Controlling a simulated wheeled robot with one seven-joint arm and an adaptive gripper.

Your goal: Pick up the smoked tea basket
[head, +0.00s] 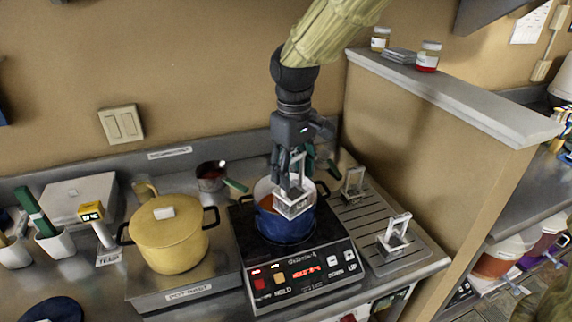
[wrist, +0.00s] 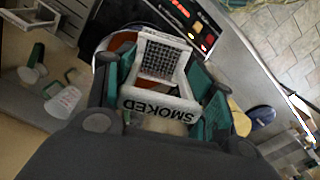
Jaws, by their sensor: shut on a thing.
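The smoked tea basket (head: 295,203) is a small white frame with a mesh bottom. In the wrist view the basket (wrist: 160,90) shows the word SMOKED on its near bar. My gripper (head: 293,172) points down over the blue pot and is shut on the basket, with green fingers (wrist: 158,95) on both sides of it. The basket hangs at the mouth of the blue pot (head: 285,228), which holds an orange-brown liquid and stands on the hot plate. I cannot tell whether the basket touches the pot.
The hot plate (head: 300,270) has a lit red display. Two similar baskets stand on the grooved drain tray to the right, one at the back (head: 354,184) and one in front (head: 393,236). A yellow lidded pot (head: 170,240) stands left. A partition wall (head: 400,140) rises at right.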

